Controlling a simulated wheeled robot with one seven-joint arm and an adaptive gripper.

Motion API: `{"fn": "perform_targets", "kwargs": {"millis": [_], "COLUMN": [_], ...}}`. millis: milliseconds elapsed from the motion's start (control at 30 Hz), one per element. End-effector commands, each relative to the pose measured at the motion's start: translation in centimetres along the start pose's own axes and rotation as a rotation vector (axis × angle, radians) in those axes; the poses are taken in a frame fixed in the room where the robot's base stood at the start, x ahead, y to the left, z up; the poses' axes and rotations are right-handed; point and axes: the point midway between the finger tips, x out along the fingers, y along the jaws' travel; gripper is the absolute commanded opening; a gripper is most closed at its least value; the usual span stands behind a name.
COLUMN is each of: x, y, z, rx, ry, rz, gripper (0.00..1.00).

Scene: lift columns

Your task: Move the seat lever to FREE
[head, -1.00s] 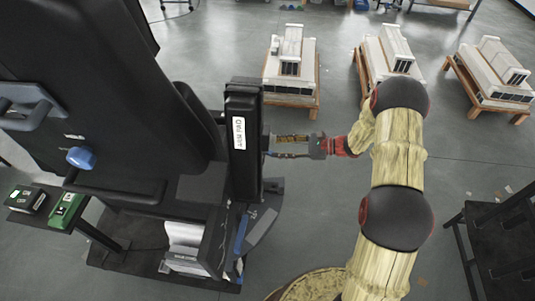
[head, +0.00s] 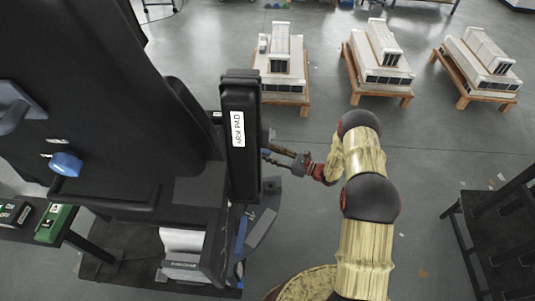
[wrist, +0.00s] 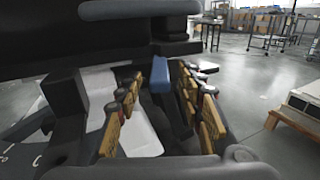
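The seat is a large black chair on the left of the head view. A blue lever-like bar (wrist: 160,76) stands between my fingertips in the wrist view, with dark space on both sides of it. My gripper (wrist: 162,95) is open, its yellow-padded fingers apart on either side of the bar; I see no clear contact. In the head view my gripper (head: 277,155) is beside the right side of the upright arm pad (head: 240,165), and a small blue bit (head: 265,153) shows by its fingertips. I cannot read any FREE marking.
A blue knob (head: 66,164) sits on the seat back. A green box (head: 54,223) lies on a side shelf at left. Several white units on wooden pallets (head: 378,68) stand behind. A black stand (head: 500,235) is at right.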

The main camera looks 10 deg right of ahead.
Motion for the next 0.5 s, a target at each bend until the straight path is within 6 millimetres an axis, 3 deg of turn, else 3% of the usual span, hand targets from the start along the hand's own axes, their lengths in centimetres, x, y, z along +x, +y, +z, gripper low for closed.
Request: {"fn": "perform_targets", "kwargs": {"millis": [200,500], "x": [1.5,1.6], "y": [0.0,0.0], "z": [-0.1,0.0], "rx": [0.000,0.000], "ry": [0.001,0.001], "rz": [0.000,0.000], "gripper": [0.38,0.36]}}
